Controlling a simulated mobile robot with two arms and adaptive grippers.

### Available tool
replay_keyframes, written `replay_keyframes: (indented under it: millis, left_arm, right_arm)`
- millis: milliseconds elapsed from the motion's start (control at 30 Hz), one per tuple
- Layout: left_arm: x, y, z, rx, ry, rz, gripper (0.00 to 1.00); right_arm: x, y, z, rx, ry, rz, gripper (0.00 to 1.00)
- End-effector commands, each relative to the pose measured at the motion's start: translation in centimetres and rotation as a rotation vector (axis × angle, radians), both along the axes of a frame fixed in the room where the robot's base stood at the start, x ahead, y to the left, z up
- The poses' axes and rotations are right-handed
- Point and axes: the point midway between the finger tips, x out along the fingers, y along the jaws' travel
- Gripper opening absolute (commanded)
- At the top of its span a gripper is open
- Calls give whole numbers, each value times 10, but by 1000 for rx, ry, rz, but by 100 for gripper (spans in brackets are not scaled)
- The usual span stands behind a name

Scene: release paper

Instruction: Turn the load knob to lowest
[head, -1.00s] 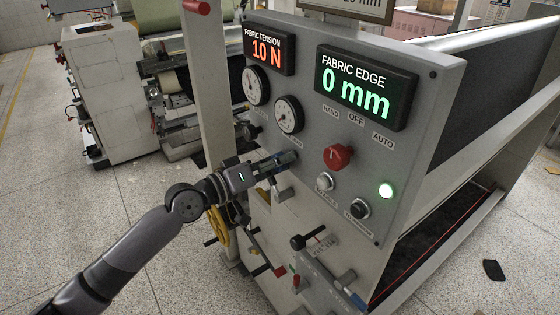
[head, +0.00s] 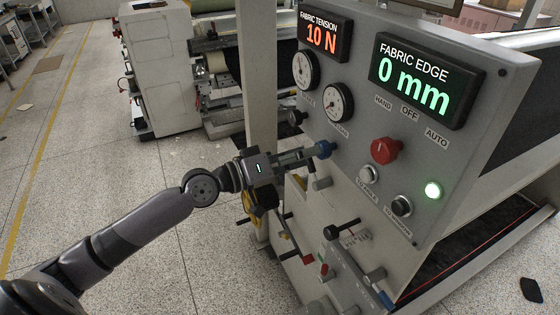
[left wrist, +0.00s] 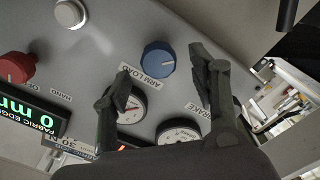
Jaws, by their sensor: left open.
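The load knob is a round blue knob (head: 325,149) on the grey control panel (head: 445,215), below the gauges in the head view. In the left wrist view the blue knob (left wrist: 158,59) shows next to a label reading "ARM LOAD". My left gripper (head: 303,156) points at it from the left. In the left wrist view the open fingers (left wrist: 161,68) stand on either side of the knob, apart from it and with nothing between them. I cannot read a pointer on the knob. My right gripper is not in view.
A red selector (head: 384,150), a white button (head: 368,174) and a black button (head: 401,205) sit to the right of the knob. A black knob (head: 296,117) is at the upper left. Levers (head: 341,230) stick out below. Open floor lies to the left.

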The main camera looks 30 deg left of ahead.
Motion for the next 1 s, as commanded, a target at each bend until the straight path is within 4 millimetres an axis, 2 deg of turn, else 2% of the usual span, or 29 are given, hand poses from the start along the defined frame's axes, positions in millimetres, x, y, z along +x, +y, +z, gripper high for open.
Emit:
replay_keyframes:
  millis: [33,200,400,600,1000]
  left_arm:
    - [-10,6,-2,6,7,-2,55]
    - [-30,22,-2,2,5,-1,55]
    - [-45,34,-1,-2,4,0,55]
    - [-53,40,0,-1,1,-1,55]
    - [-54,41,1,1,-1,-1,55]
  right_arm:
    - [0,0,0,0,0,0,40]
    - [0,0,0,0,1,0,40]
    - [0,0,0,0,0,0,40]
    - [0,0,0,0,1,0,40]
    - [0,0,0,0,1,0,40]
